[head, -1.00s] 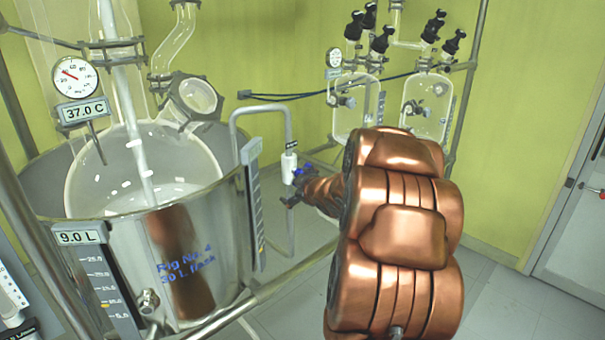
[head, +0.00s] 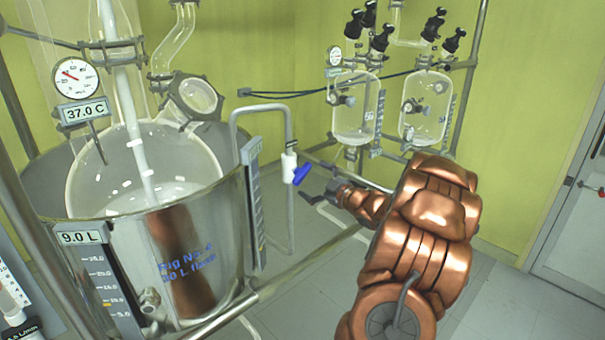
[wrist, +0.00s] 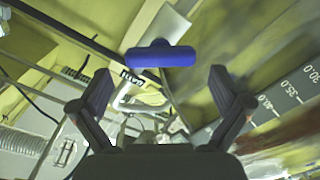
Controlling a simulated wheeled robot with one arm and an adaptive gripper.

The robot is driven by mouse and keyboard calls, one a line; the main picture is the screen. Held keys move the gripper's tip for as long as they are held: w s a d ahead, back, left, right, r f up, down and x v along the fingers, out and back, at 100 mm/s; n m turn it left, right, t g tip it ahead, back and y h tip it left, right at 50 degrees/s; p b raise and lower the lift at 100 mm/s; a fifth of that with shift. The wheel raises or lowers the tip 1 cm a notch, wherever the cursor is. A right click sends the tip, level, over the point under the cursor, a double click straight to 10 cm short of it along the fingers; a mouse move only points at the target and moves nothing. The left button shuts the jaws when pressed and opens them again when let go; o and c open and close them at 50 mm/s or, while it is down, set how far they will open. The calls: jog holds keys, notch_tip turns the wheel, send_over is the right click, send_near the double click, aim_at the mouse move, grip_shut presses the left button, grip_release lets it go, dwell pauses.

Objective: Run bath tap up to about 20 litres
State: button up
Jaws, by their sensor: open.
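The bath tap has a white body (head: 289,167) on a grey pipe that bends over the steel bath's rim (head: 238,178). Its blue lever (head: 301,175) slants up to the right in the head view. In the wrist view the blue lever (wrist: 160,56) lies crosswise just beyond the fingertips. My gripper (head: 316,197) is open and empty, just right of and below the lever, apart from it. It also shows in the wrist view (wrist: 160,76) with fingers spread. The bath's level display (head: 81,237) reads 9.0 L.
A large glass flask (head: 130,170) sits inside the bath. Two glass vessels (head: 355,105) hang on a frame behind my arm. A steel rail (head: 310,265) crosses in front of the bath.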

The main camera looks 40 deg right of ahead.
aim_at(305, 175)
jog(key=shift+w+p, duration=0.4)
jog(key=shift+w, duration=2)
jog(key=shift+c, duration=0.3)
jog(key=c, duration=0.9)
